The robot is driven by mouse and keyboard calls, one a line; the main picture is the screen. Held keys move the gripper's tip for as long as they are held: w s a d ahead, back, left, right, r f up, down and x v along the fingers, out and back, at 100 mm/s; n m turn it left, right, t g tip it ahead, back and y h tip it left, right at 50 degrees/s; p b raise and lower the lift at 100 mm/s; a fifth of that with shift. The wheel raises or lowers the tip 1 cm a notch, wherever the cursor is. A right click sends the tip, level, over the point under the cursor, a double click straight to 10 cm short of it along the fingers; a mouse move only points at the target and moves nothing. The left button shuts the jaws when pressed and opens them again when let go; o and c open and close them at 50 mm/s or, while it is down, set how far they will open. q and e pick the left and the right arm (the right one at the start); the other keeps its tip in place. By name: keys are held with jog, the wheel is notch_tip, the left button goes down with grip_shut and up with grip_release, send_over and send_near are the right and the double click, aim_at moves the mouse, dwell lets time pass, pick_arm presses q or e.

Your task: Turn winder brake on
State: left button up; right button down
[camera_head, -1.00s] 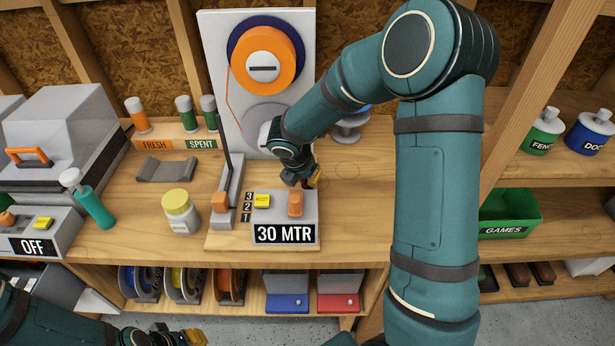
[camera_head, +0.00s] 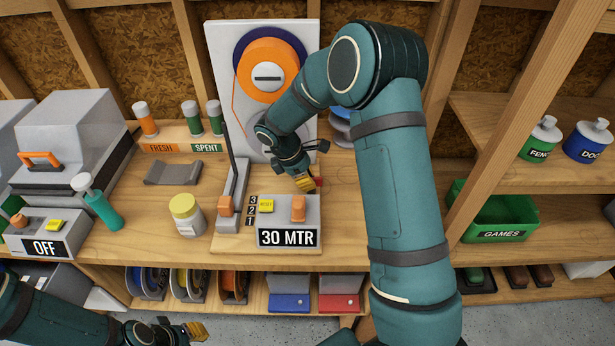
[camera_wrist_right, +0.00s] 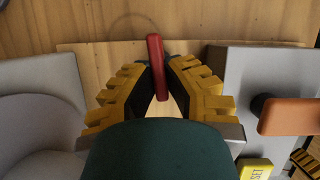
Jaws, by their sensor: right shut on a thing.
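The winder is a white upright panel (camera_head: 222,60) with an orange and blue spool (camera_head: 268,68) on it. At its foot is a grey control box (camera_head: 282,213) reading 30 MTR, with an orange knob (camera_head: 298,208) and a yellow reset button (camera_head: 266,205). A small red handle (camera_head: 319,182) shows behind the box. My right gripper (camera_head: 308,183) is at it. The right wrist view shows my gripper (camera_wrist_right: 157,75) shut on the red handle (camera_wrist_right: 156,58), between its yellow pads. My left gripper (camera_head: 182,333) is low at the left, below the bench; its jaw opening is unclear.
A tall lever (camera_head: 233,170) with an orange base stands left of the box. A yellow-lidded jar (camera_head: 187,214), a teal bottle (camera_head: 102,208) and a machine reading OFF (camera_head: 45,247) are further left. Bare bench lies right of the box, partly behind my right arm.

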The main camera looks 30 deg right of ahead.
jog(key=shift+m+g, duration=0.3)
jog(key=shift+m, duration=0.3)
jog(key=shift+f+m+p, duration=0.1)
jog(key=shift+m+p, duration=0.2)
jog(key=c, duration=1)
grip_release()
jog(key=shift+y, duration=0.3)
jog(key=v, duration=1.2)
